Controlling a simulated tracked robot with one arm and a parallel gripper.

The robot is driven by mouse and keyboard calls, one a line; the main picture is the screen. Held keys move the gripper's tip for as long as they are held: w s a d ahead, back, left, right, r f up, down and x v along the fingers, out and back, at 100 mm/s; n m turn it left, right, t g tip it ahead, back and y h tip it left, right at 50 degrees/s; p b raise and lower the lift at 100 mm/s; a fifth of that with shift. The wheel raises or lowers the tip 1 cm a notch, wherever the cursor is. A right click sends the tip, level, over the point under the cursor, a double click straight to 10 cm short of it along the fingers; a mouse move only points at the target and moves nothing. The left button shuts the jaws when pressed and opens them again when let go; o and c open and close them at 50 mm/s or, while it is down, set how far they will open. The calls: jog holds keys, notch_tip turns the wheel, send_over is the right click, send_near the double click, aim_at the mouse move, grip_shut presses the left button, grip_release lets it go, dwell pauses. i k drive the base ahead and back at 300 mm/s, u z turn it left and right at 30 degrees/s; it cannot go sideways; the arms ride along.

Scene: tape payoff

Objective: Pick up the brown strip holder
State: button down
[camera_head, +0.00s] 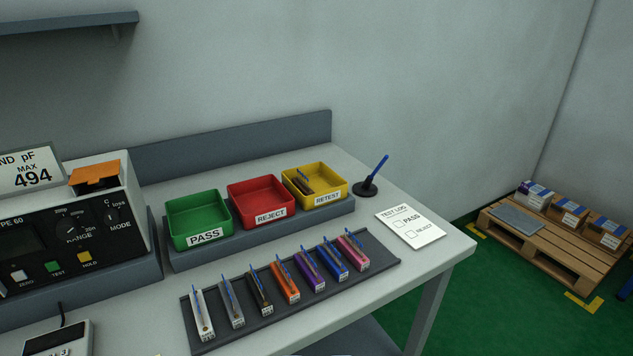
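A brown strip holder (304,184) with a blue strip lies in the yellow RETEST tray (331,186), towards its left side. The tray wall hides part of it. A row of strip holders stands on a dark mat (377,250) at the front of the bench: white (203,318), grey (233,311), a very dark one (261,297), orange (287,288), purple (311,277), blue (334,265) and pink (354,253). Each has a blue strip. I cannot tell if the very dark one is black or dark brown. My gripper is not in view.
A green PASS tray (198,220) and a red REJECT tray (258,203) stand left of the yellow tray. A pen in a stand (367,187) and a test log sheet (411,227) lie to the right. A meter (75,240) stands at the left.

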aim_at(299, 183)
jog(key=i, duration=0.8)
jog(key=u, duration=0.05)
jog(key=k, duration=1.3)
jog(key=z, duration=0.45)
jog(key=i, duration=1.75)
jog(key=u, duration=0.8)
